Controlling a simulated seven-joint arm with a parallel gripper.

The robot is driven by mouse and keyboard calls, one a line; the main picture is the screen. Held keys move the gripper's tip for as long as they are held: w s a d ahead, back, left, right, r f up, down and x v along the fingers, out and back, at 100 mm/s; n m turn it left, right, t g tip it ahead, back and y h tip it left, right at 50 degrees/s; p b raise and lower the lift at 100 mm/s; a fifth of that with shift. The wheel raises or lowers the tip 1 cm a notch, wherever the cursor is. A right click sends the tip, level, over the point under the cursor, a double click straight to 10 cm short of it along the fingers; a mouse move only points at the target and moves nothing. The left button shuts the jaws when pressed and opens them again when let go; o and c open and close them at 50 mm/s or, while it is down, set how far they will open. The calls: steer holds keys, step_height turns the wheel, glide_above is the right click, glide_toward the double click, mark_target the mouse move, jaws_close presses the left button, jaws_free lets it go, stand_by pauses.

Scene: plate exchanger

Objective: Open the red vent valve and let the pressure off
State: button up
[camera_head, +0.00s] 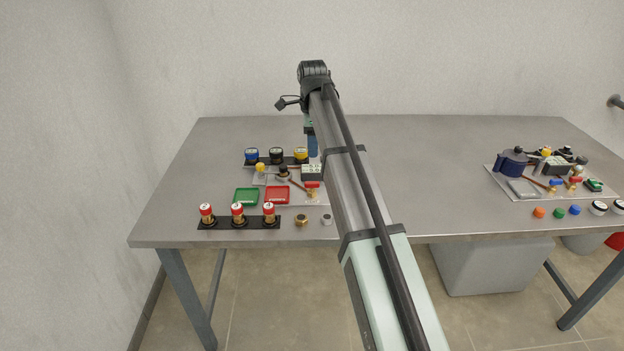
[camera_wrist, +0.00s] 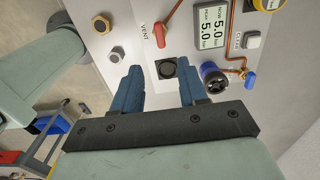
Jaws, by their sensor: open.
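The red vent valve handle (camera_wrist: 160,35) shows in the wrist view beside the printed word VENT, on a copper pipe. In the head view a red handle (camera_head: 312,185) stands at the station's front right. My gripper (camera_wrist: 160,84) is open, with two blue fingers apart and nothing between them. The red handle lies beyond the fingertips, not between them. The pressure display (camera_wrist: 212,22) reads 5.0 now and 5.0 peak. In the head view the gripper is mostly hidden by my arm.
A blue-and-black round part (camera_wrist: 213,77) and blue drain handle (camera_wrist: 250,78) are to the right. A brass nut (camera_wrist: 102,24) and steel nut (camera_wrist: 117,54) lie left. Red-topped cartridges (camera_head: 238,212) stand in a rack.

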mark_target(312, 182)
step_height(312, 182, down, 12)
steer(key=shift+f, duration=0.2)
stand_by(0.4)
steer(key=shift+c, duration=0.2)
jaws_close()
